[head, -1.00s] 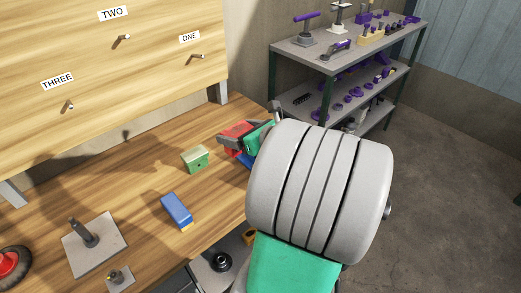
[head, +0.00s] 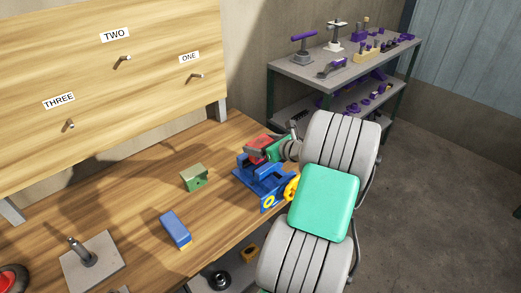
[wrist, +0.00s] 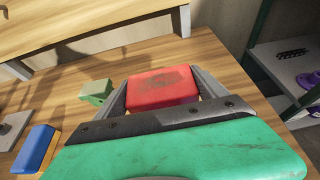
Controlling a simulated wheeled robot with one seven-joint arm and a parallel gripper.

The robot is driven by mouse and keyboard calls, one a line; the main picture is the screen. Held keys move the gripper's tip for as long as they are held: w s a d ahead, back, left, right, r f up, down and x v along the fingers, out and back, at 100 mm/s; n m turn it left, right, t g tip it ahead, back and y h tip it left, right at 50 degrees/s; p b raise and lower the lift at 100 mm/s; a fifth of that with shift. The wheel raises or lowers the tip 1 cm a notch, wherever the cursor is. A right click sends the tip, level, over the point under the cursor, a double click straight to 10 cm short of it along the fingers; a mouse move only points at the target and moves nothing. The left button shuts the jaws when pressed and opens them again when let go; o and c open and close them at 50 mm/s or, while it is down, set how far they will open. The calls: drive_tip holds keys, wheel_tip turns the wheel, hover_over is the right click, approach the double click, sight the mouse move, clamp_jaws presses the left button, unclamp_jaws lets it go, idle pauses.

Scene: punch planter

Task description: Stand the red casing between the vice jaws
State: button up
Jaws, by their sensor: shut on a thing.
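The red casing (wrist: 161,88) is held between the two fingers of my gripper (wrist: 165,92) in the wrist view. In the head view the red casing (head: 262,147) shows at the end of my gripper (head: 264,150), over the back of the blue vice (head: 264,182). The vice stands on the bench near its right edge, with a yellow handle part at its front. The gap between the vice jaws is partly hidden, and I cannot tell whether the casing touches them. The vice is hidden in the wrist view.
A green block (head: 194,178) and a blue block (head: 175,229) lie on the wooden bench (head: 140,205) left of the vice. A metal plate with a post (head: 90,258) stands at front left. A grey shelf unit (head: 340,72) with purple tools is behind right.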

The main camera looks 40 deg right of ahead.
drive_tip(key=f, duration=0.1)
drive_tip(key=f+p, duration=0.1)
drive_tip(key=f, duration=0.1)
drive_tip(key=shift+w+d+f, duration=0.15)
drive_tip(key=shift+w+d, duration=0.05)
drive_tip(key=shift+a, duration=0.1)
drive_tip(key=shift+f, duration=0.4)
drive_tip(key=shift+f, duration=0.25)
